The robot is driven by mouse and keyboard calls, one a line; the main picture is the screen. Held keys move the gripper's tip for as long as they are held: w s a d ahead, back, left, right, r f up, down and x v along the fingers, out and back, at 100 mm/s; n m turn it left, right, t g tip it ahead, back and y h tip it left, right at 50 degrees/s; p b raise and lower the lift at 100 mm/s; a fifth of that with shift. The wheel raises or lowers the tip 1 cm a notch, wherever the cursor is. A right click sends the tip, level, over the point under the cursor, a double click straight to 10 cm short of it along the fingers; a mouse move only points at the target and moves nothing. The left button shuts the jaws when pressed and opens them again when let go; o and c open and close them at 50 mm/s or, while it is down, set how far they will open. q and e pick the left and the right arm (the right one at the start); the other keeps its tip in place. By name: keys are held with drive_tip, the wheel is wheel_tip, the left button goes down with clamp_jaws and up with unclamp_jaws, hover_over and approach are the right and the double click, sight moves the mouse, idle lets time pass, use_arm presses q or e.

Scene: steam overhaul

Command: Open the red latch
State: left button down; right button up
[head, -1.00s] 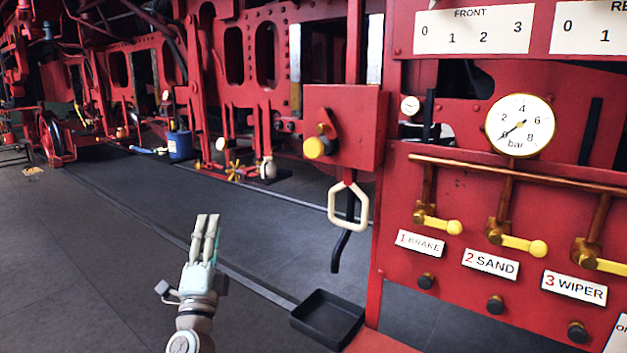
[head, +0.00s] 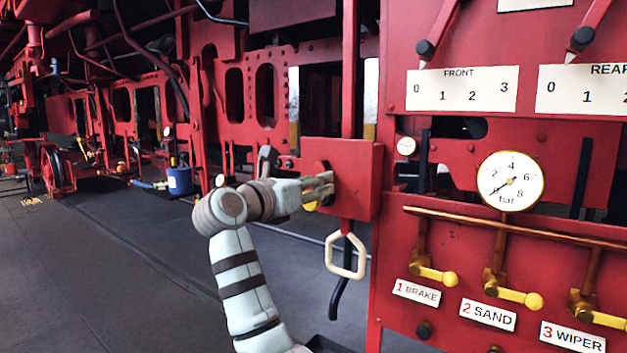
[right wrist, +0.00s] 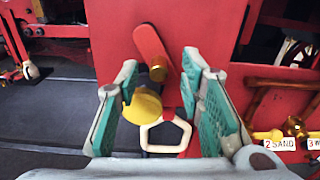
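The red latch (right wrist: 150,45) is a short red bar on the front of a red box (head: 360,165). It slants, with a brass pivot (right wrist: 158,73) at its lower end and a round yellow knob (right wrist: 143,106) below. My right gripper (head: 331,187) is at the box front and hides most of the latch in the head view. In the right wrist view its two green-padded fingers are spread apart, with the latch's lower part and knob between them. The knob is close to the left finger; I cannot tell whether they touch. My left gripper is not in view.
A cream loop handle (head: 346,256) hangs under the box, beside a black lever (head: 338,298). To the right is a red panel with a gauge (head: 511,181) and several yellow-knobbed valves (head: 450,279). Dark floor (head: 110,270) lies open at left.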

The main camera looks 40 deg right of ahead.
drive_tip(key=shift+w+d, duration=0.1)
clamp_jaws()
idle(0.4)
drive_tip(key=n+p, duration=0.3)
drive_tip(key=s+r+n+p, duration=0.1)
drive_tip(key=n+p, duration=0.2)
drive_tip(key=r+n+p, duration=0.1)
drive_tip(key=n+p, duration=0.2)
drive_tip(key=n, duration=0.1)
drive_tip(key=shift+s+d+r, duration=0.1)
drive_tip(key=shift+s+d, duration=0.1)
drive_tip(key=shift+d, duration=0.05)
idle(0.5)
unclamp_jaws()
